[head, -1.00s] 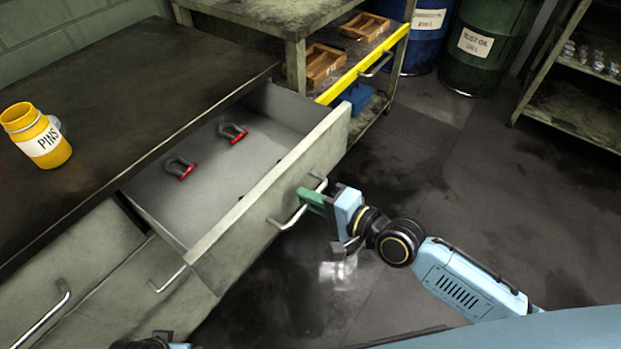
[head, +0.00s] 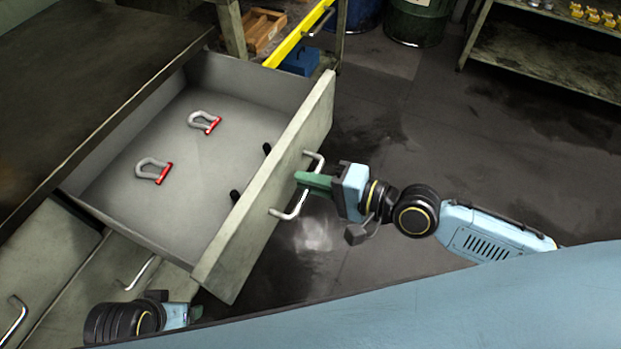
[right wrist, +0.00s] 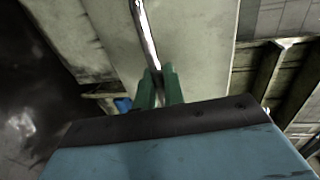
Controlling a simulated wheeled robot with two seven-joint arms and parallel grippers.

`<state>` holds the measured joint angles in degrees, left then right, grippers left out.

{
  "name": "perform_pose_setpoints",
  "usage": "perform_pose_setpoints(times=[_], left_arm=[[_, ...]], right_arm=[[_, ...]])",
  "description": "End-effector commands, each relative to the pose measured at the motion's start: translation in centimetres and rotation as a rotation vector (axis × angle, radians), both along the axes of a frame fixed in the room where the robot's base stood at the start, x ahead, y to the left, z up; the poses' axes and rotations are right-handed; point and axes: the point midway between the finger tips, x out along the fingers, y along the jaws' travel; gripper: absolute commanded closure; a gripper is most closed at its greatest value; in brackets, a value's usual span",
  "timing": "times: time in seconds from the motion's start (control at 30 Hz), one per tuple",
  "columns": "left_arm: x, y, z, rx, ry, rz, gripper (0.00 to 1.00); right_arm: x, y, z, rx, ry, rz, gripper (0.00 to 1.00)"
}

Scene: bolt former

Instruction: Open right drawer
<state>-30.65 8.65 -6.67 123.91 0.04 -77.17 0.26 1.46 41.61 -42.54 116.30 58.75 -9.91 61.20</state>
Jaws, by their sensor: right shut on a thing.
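The right drawer (head: 285,165) is pulled well out of the workbench. My right gripper (head: 303,180) is shut on the drawer's metal bar handle (head: 290,212). The right wrist view shows the green fingers (right wrist: 160,88) closed around the handle (right wrist: 146,38).
The workbench top (head: 90,70) is bare in view. Closed drawers with bar handles (head: 138,274) are at the lower left. A yellow-edged shelf (head: 300,35) with a wooden tray (head: 262,32), a green barrel (head: 418,20) and a rack (head: 540,50) stand behind. The floor at right is clear.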

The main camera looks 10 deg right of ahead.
Motion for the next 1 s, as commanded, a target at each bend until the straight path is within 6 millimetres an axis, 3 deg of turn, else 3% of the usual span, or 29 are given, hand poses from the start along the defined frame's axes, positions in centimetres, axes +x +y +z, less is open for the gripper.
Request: perform_pose_setpoints(times=[0.17, 0.67, 1.0], left_arm=[[0.0, 0.0, 0.0, 0.0, 0.0, 0.0, 0.19], [0.0, 0.0, 0.0, 0.0, -0.001, 0.0, 0.19], [-0.2, 0.1, -0.7, 0.002, 0.011, 0.001, 0.19]], right_arm=[[0.0, 0.0, 0.0, 0.001, -0.001, -0.001, 0.74], [-0.2, -0.3, 0.0, -0.001, 0.0, -0.001, 0.74], [-3.1, -4.2, 1.0, -0.006, 0.0, 0.001, 0.74]])
